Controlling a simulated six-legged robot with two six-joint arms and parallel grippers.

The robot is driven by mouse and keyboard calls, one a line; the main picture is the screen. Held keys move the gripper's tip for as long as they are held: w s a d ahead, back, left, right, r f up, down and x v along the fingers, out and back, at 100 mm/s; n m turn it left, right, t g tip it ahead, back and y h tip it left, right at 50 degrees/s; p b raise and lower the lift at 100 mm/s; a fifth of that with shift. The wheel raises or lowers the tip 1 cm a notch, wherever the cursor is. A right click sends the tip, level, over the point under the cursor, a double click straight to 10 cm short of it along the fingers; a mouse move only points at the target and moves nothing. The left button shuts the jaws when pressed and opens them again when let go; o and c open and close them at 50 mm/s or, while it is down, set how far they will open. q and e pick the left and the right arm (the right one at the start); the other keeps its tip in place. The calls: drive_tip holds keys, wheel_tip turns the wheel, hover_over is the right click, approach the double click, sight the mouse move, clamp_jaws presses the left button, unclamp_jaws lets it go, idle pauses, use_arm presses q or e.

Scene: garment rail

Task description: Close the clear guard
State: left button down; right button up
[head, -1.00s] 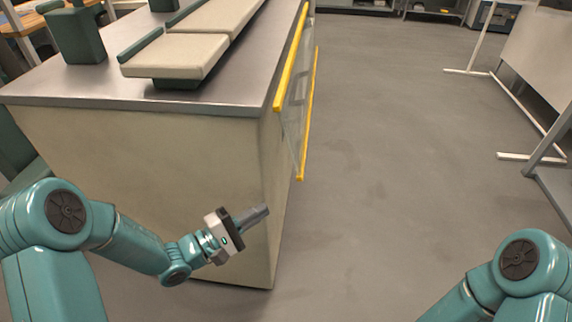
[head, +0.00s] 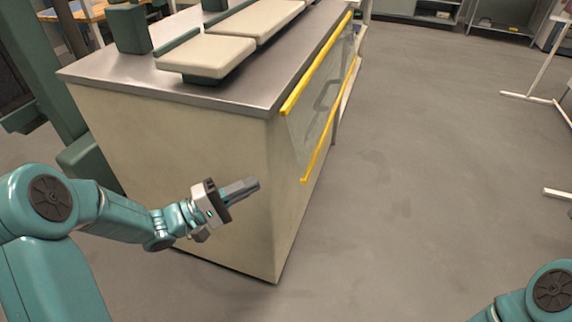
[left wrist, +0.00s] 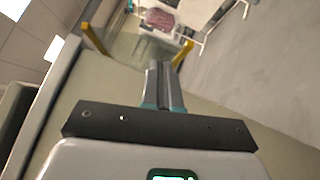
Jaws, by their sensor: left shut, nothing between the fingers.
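The clear guard (head: 318,103) is a see-through panel with a yellow bar along its top edge (head: 316,64) and another along its lower edge (head: 330,120). It is on the right side of the beige cabinet, and its lower edge stands out from the side. A dark handle-like shape shows through it. In the left wrist view the guard (left wrist: 138,45) shows ahead, between two yellow bar ends. My left gripper (head: 250,185) is shut and empty, in front of the cabinet's near face, short of the guard. My right gripper is out of view; only part of that arm shows.
The beige cabinet (head: 180,160) has a metal top (head: 240,92) with pale padded trays (head: 210,57) on it. The grey floor (head: 430,170) right of the cabinet is clear. A white-legged stand (head: 540,90) is at the far right.

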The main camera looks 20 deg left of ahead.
sight(300, 158)
use_arm(q)
drive_tip(key=x, duration=0.2)
drive_tip(key=b+x, duration=0.1)
drive_tip(key=x, duration=0.2)
drive_tip(key=b+x, duration=0.1)
drive_tip(key=x, duration=0.1)
drive_tip(key=shift+w+f, duration=0.15)
drive_tip(key=shift+w, duration=0.45)
drive_tip(key=shift+w+d+r, duration=0.25)
drive_tip(key=shift+w+d, duration=0.25)
drive_tip(key=shift+d, duration=0.1)
